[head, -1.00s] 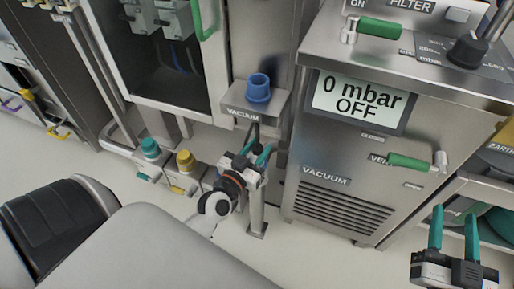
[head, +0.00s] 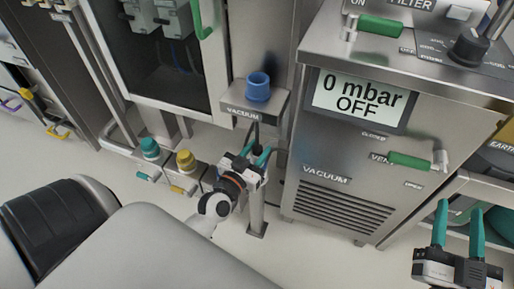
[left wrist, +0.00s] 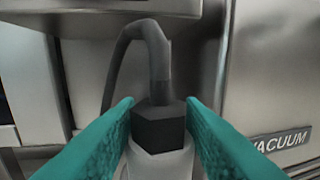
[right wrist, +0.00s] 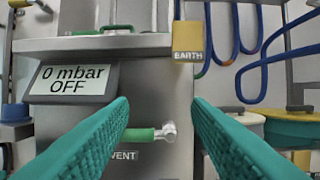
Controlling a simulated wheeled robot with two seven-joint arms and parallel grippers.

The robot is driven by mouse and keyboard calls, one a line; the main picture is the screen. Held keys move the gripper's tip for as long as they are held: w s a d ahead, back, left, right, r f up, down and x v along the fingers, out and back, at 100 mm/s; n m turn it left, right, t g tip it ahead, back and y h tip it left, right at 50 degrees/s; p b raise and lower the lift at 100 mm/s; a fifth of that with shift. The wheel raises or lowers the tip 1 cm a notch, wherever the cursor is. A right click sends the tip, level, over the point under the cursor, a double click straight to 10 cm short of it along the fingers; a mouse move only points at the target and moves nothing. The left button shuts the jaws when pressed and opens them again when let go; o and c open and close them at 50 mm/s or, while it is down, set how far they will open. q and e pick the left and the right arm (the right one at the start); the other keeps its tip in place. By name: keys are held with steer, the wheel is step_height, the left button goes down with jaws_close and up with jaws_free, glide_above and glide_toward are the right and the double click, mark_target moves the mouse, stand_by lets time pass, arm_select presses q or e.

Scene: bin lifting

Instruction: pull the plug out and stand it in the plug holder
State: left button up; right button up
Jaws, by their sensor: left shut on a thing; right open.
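The plug is black and six-sided with a thick dark cable rising from its top; in the left wrist view the plug (left wrist: 158,125) stands upright in a pale grey fitting. In the head view my left gripper (head: 252,158) is low before the cabinet, its teal fingers shut on the plug from both sides; the hand hides most of the plug there. A blue cup (head: 258,88), apparently the plug holder, stands above it on a steel bracket labelled VACUUM. It looks empty. My right gripper (head: 459,215) is open and empty at lower right, fingers pointing up.
A steel pump cabinet (head: 345,165) with a "0 mbar OFF" display (head: 358,102) and green-handled valves stands right of the plug. Teal (head: 149,148) and yellow (head: 186,161) cups stand left of it. In the right wrist view a yellow EARTH box (right wrist: 193,41) hangs ahead.

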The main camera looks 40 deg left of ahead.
arm_select(q)
steer(key=shift+f, duration=0.15)
arm_select(e)
steer(key=shift+r, duration=0.15)
arm_select(q)
steer(key=shift+f, duration=0.25)
arm_select(e)
steer(key=shift+s+a+r+t+y, duration=0.1)
steer(key=shift+s+r+t+y, duration=0.15)
steer(key=shift+r+t, duration=0.2)
steer(key=shift+r, duration=0.15)
arm_select(q)
steer(key=shift+f, duration=0.25)
steer(key=o, duration=1.2)
arm_select(e)
steer(key=shift+f, duration=0.2)
arm_select(q)
steer(key=shift+o, duration=0.2)
steer(key=shift+s, duration=0.1)
